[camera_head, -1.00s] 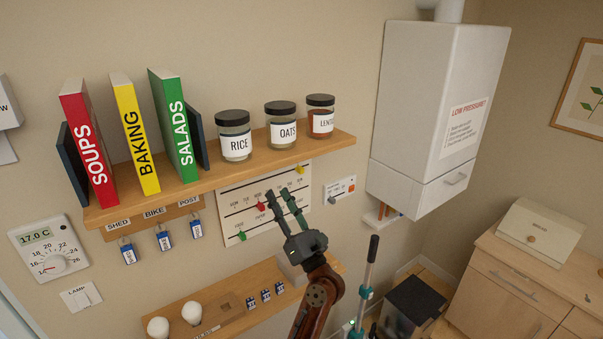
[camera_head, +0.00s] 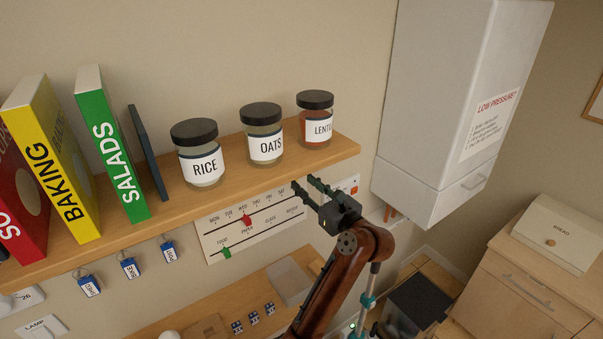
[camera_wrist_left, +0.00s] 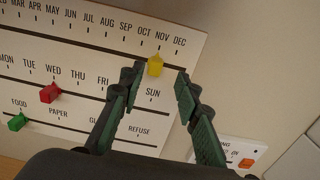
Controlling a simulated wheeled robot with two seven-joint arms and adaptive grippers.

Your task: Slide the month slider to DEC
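The month slider is a yellow knob (camera_wrist_left: 155,65) on the top track of a white board (camera_wrist_left: 105,60), below the NOV label and left of DEC in the left wrist view. In the head view the shelf and my gripper hide it, while the board's lower part (camera_head: 215,243) shows. My left gripper (camera_wrist_left: 160,70) is open, with one finger on each side of the yellow knob. No contact is visible, and the depth gap is hard to judge. In the head view the left gripper (camera_head: 305,183) is at the board's right end, under the shelf edge. My right gripper is not in view.
A red knob (camera_wrist_left: 49,93) and a green knob (camera_wrist_left: 17,122) sit on lower tracks. A small panel with an orange knob (camera_wrist_left: 246,163) is at right. The wooden shelf (camera_head: 335,152) with jars overhangs the board. A white boiler (camera_head: 455,90) stands to the right.

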